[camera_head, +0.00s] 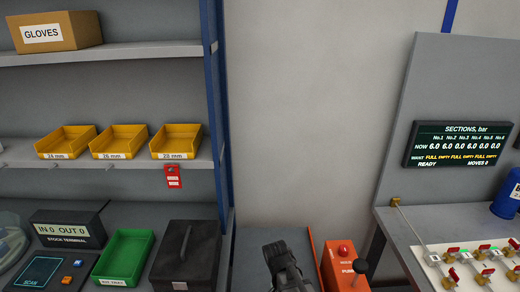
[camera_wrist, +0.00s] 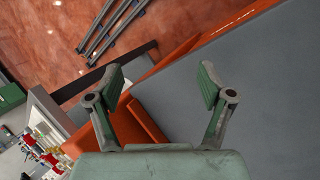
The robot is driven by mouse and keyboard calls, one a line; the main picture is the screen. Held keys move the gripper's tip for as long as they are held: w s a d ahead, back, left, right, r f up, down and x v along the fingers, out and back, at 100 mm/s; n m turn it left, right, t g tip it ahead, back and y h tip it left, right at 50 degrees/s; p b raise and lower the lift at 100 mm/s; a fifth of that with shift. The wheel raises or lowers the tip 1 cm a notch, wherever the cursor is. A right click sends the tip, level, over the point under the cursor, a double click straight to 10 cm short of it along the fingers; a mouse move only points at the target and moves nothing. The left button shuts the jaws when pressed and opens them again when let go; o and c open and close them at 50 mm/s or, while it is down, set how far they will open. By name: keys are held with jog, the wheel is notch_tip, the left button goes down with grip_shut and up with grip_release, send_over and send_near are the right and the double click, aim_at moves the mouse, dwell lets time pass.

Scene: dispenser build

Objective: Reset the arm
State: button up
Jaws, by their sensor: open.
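My gripper (camera_wrist: 161,85) is open and empty in the wrist view. Its two green-grey fingers stand wide apart over a grey surface with an orange edge, and nothing is between them. In the head view a dark part of my arm shows at the bottom middle, in front of a grey top (camera_head: 262,238). The fingertips cannot be made out there. An orange box (camera_head: 338,262) with a red button and a black-knobbed lever stands just right of my arm.
Left shelves hold three yellow bins (camera_head: 119,141), a GLOVES carton (camera_head: 56,32), a green kit tray (camera_head: 124,258), a dark lidded box (camera_head: 185,258) and a stock terminal (camera_head: 70,226). At right, a pressure display (camera_head: 459,144) hangs above a red-handled valve panel (camera_head: 475,262).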

jog(key=s+d+f+n+g+y+b, duration=0.1)
jog(key=s+d+f+n+b, duration=0.2)
jog(key=s+f, duration=0.9)
jog(key=s+d+f+n+g+y+b, duration=0.1)
jog(key=s+d+f+n+b, duration=0.2)
jog(key=s+f, duration=1)
notch_tip(320, 180, down, 7)
jog(key=shift+s+d+f+n+y+b, duration=0.2)
jog(key=shift+n+y+b, duration=0.2)
jog(key=shift+n+b, duration=0.4)
